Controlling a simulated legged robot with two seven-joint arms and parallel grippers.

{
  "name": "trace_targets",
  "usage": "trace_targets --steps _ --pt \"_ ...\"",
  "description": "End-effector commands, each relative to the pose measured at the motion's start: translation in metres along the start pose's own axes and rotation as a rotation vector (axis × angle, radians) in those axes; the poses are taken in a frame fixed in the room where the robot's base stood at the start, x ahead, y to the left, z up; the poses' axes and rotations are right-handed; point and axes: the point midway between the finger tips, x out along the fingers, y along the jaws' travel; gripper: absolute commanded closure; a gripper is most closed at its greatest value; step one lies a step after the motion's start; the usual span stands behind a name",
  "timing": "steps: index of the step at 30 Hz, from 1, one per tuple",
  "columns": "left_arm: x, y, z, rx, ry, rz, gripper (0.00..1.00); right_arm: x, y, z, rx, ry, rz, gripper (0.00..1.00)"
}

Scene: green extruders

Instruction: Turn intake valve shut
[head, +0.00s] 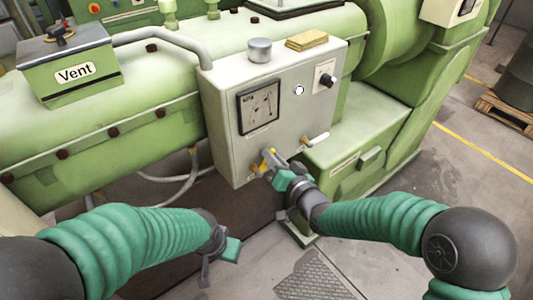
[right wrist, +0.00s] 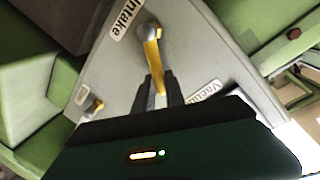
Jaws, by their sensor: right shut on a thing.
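The intake valve has a yellow lever (right wrist: 152,50) on a round grey pivot, beside the "Intake" label (right wrist: 126,18) in the right wrist view. My right gripper (right wrist: 160,92) is shut on the lever's free end, with one dark finger on each side. In the head view the yellow lever (head: 268,155) shows at the lower front of the grey control box (head: 222,120), with my right gripper (head: 272,168) at it. My left gripper (head: 218,262) hangs low, away from the box; its finger gap is unclear.
Another valve with a pale handle (head: 316,140) sits on the box to the right. A small yellow knob (right wrist: 97,105) and a partly hidden "Vacuum" label (right wrist: 205,90) are close to my right gripper. A gauge (head: 259,106) is above. A pallet (head: 505,112) stands far right.

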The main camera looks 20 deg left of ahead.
Motion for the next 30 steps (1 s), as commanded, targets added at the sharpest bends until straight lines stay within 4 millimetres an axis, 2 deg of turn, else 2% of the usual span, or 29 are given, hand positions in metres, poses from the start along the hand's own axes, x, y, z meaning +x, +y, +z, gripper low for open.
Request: trace_targets --steps 1,15,30 --pt "-0.007 0.000 -0.002 0.000 0.000 0.000 0.64 -0.001 0.005 -0.002 0.045 -0.011 0.008 1.00" --pt "-0.037 0.000 -0.009 0.000 0.000 0.000 0.64 0.005 0.036 0.004 0.486 -0.094 0.009 1.00" --pt "-0.049 0.000 -0.011 0.000 0.000 0.000 0.64 0.009 0.058 0.022 0.856 -0.166 0.008 1.00"
